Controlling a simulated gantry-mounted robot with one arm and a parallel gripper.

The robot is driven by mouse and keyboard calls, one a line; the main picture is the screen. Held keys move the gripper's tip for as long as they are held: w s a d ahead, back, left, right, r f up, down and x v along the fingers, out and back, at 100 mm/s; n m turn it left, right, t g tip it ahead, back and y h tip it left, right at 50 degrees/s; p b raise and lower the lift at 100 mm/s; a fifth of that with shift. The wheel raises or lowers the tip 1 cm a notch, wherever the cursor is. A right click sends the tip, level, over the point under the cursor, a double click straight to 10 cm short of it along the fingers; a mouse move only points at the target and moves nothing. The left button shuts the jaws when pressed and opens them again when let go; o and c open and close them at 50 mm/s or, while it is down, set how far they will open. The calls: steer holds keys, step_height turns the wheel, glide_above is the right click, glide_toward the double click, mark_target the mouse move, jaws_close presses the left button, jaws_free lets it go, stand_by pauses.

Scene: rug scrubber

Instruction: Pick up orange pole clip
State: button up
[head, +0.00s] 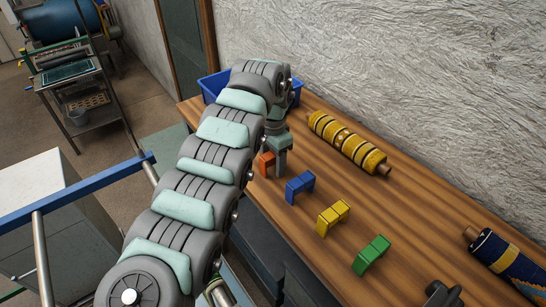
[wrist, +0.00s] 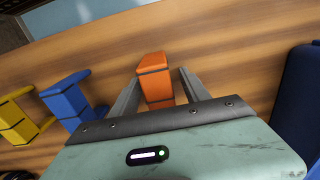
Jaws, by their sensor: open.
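The orange pole clip (head: 267,164) stands on the wooden table near its left edge in the head view, partly hidden by my arm and gripper. In the wrist view the orange clip (wrist: 155,80) shows between the two fingers of my gripper (wrist: 157,90). The fingers are apart, one on each side of the clip. I cannot tell whether either finger touches it. In the head view my gripper (head: 281,160) points down beside the clip, its fingers mostly hidden.
Blue (head: 300,186), yellow (head: 333,217) and green (head: 371,255) clips stand in a row along the table (head: 420,228). A yellow banded roller (head: 347,143) lies by the wall. A blue bin (head: 213,84) is behind my arm. A dark blue roller (head: 507,262) lies at the right.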

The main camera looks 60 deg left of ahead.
jaws_close()
stand_by(0.5)
steer(key=shift+r+b, duration=0.3)
steer(key=shift+r, duration=0.3)
steer(key=r+b, duration=0.1)
steer(key=r, duration=0.6)
steer(key=shift+w+d+r+b, duration=0.1)
steer(key=shift+w+r+b, duration=0.1)
steer(key=shift+b, duration=0.15)
step_height(320, 180, up, 10)
steer(key=p, duration=0.7)
steer(key=shift+s+f+p, duration=0.15)
steer(key=shift+f+p, duration=0.1)
steer(key=shift+p, duration=0.1)
